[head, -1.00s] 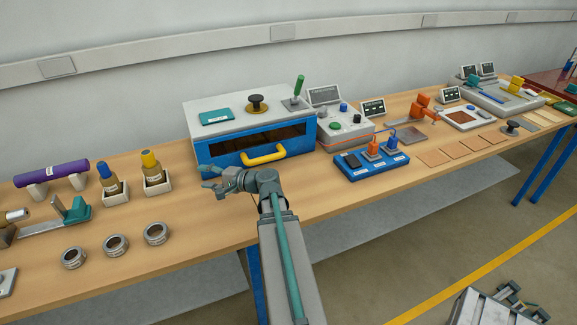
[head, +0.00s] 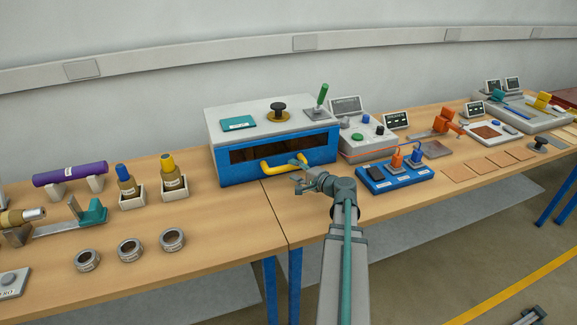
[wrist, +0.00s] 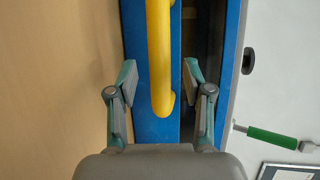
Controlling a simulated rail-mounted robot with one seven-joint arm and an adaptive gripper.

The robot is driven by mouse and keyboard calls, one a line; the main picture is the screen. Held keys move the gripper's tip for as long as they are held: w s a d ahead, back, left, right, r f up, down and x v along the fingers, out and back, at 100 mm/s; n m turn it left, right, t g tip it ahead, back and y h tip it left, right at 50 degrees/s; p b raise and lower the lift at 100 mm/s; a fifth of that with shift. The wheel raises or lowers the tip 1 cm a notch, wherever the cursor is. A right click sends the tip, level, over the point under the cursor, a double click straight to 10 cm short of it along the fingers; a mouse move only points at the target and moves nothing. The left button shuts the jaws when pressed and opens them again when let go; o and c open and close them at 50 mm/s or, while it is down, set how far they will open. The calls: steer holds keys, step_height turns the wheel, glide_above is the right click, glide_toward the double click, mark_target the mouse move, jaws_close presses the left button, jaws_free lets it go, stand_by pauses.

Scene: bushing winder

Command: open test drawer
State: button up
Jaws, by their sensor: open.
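The test drawer's blue front (head: 236,172) is on a grey box (head: 240,115) and appears shut. A dark window strip (head: 250,153) runs above its yellow handle (head: 267,168). My gripper (head: 297,174) is at the handle's right end in the head view, covering part of it. In the wrist view, my gripper (wrist: 159,78) is open, with one finger on each side of the yellow handle (wrist: 159,50). Gaps show between both fingers and the handle, and the jaws hold nothing. The handle's end lies between the fingers, near the palm.
A blue tray with connectors (head: 398,178) stands right of my gripper. A green-handled lever (head: 320,98) and a black knob (head: 278,108) are on the box. The bench front below the drawer is clear.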

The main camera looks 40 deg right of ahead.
mark_target(291, 168)
steer(key=shift+p+x, duration=0.4)
steer(key=shift+x, duration=1.65)
jaws_close()
